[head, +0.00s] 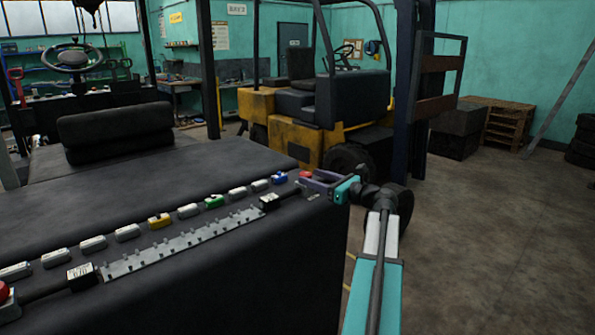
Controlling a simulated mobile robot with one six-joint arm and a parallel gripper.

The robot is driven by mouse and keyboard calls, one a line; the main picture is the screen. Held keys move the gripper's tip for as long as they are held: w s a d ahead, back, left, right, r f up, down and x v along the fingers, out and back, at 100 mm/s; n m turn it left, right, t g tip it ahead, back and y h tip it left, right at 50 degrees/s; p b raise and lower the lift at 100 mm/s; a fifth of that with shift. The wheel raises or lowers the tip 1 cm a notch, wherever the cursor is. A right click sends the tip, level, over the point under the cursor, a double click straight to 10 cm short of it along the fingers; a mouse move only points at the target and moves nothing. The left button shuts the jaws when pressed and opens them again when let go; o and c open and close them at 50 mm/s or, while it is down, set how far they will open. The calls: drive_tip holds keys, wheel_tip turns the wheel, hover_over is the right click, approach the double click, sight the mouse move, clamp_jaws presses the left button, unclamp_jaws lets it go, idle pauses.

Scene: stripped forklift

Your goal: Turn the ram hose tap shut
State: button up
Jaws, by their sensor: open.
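My gripper (312,182) is open at the right end of the black machine's top edge, with its dark fingers pointing left. A small red part (306,175) shows at its fingertips; I cannot tell whether the fingers are around it or only beside it. A second red knob (3,292) on a light base is cut off by the left picture edge. A dark hose or rod runs from it to a black labelled block (81,274). Which of these red parts is the ram hose tap I cannot tell.
The black machine body (150,205) fills the left foreground. Several white, yellow, green and blue blocks line its edge beside a toothed metal strip (185,243). A second labelled block (270,202) is near my gripper. A yellow forklift (305,140) stands behind. Floor at right is open.

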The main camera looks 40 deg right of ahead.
sight(300, 173)
drive_tip(key=shift+w+a+p, duration=0.2)
drive_tip(key=shift+w+p, duration=0.2)
drive_tip(key=shift+w, duration=1.55)
drive_tip(key=shift+w+a+p, duration=0.2)
drive_tip(key=shift+w+p, duration=0.2)
drive_tip(key=shift+w, duration=1.55)
drive_tip(key=shift+c, duration=0.4)
drive_tip(key=c, duration=1)
drive_tip(key=shift+o, duration=0.2)
